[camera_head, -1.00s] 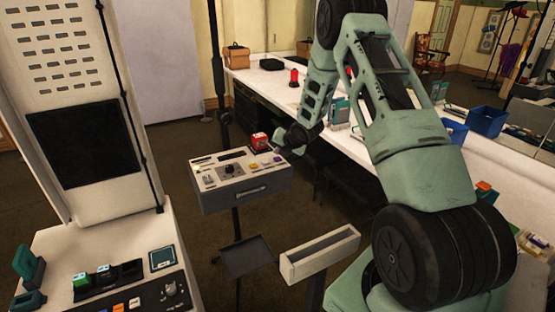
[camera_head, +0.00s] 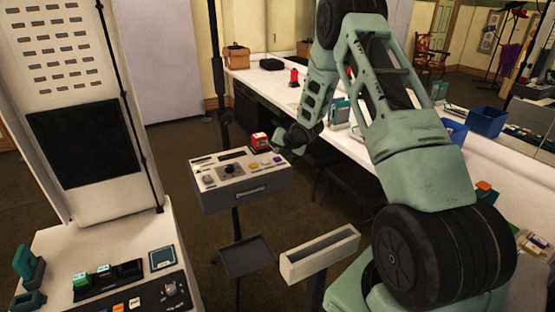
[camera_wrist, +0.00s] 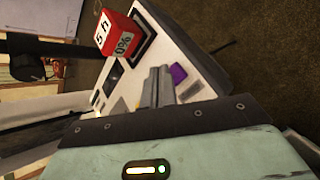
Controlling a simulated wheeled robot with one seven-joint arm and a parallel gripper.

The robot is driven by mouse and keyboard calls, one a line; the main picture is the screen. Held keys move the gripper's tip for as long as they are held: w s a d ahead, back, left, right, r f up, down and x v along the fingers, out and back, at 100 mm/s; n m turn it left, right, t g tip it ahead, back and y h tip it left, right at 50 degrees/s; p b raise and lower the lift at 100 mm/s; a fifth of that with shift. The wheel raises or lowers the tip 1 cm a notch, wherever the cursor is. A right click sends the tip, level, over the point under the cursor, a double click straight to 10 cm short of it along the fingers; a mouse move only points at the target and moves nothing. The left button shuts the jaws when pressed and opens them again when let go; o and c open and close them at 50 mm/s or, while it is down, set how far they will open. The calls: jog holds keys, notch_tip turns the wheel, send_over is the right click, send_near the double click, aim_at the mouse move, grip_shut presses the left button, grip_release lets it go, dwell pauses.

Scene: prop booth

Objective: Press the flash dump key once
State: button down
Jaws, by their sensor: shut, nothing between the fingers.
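A white and grey control box (camera_head: 240,197) stands on a dark pole in the middle of the head view. Its top carries a round knob (camera_head: 208,179) and a row of small coloured keys, with a purple key (camera_head: 279,158) at the right end. I cannot read which key is the flash dump key. The purple key also shows in the wrist view (camera_wrist: 178,73), just right of my fingers. My gripper (camera_wrist: 159,76) is shut and empty, close over the key row; its fingers hide part of the panel. I cannot tell whether they touch it. In the head view my gripper (camera_head: 279,147) is at the box's back right.
A red block with white labels (camera_wrist: 117,34) sits on the box beside my gripper. A dark tray (camera_head: 247,257) and a white slotted holder (camera_head: 318,254) are in front. A white console (camera_head: 60,245) stands left; a long white counter (camera_head: 275,80) runs behind.

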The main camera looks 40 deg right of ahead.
aim_at(279, 160)
jog(key=shift+f, duration=0.15)
jog(key=shift+f+b, duration=0.25)
jog(key=shift+b, duration=0.3)
jog(key=shift+f+b, duration=0.45)
jog(key=shift+b, duration=0.05)
dwell(0.4)
jog(key=shift+r, duration=0.15)
jog(key=shift+r+p, duration=0.45)
jog(key=shift+r, duration=0.3)
jog(key=shift+r+p, duration=1.6)
jog(key=shift+r, duration=0.9)
